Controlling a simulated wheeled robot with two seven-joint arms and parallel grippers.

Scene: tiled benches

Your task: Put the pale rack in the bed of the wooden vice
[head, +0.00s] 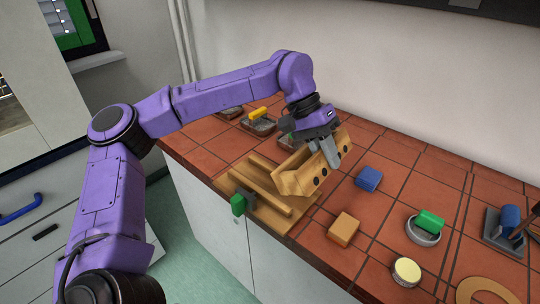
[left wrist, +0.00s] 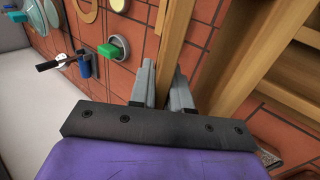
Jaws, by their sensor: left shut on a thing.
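The pale rack (head: 294,180) is a light wooden piece with dark round holes along its side. My left gripper (head: 332,155) is shut on it near its right end. The rack is tilted in the head view, over or beside the right part of the wooden vice (head: 262,204); I cannot tell if they touch. The vice lies at the bench's front edge, with long rails and a green part (head: 238,205) at its front. In the left wrist view, my left gripper's fingers (left wrist: 163,88) close around a pale wooden bar. My right gripper is not in view.
A blue block (head: 369,179) and a tan block (head: 344,228) lie right of the vice. Further right are a green thing on a grey dish (head: 424,238), a round tin (head: 407,272) and a blue item on a grey base (head: 503,243). Small trays (head: 258,127) stand behind.

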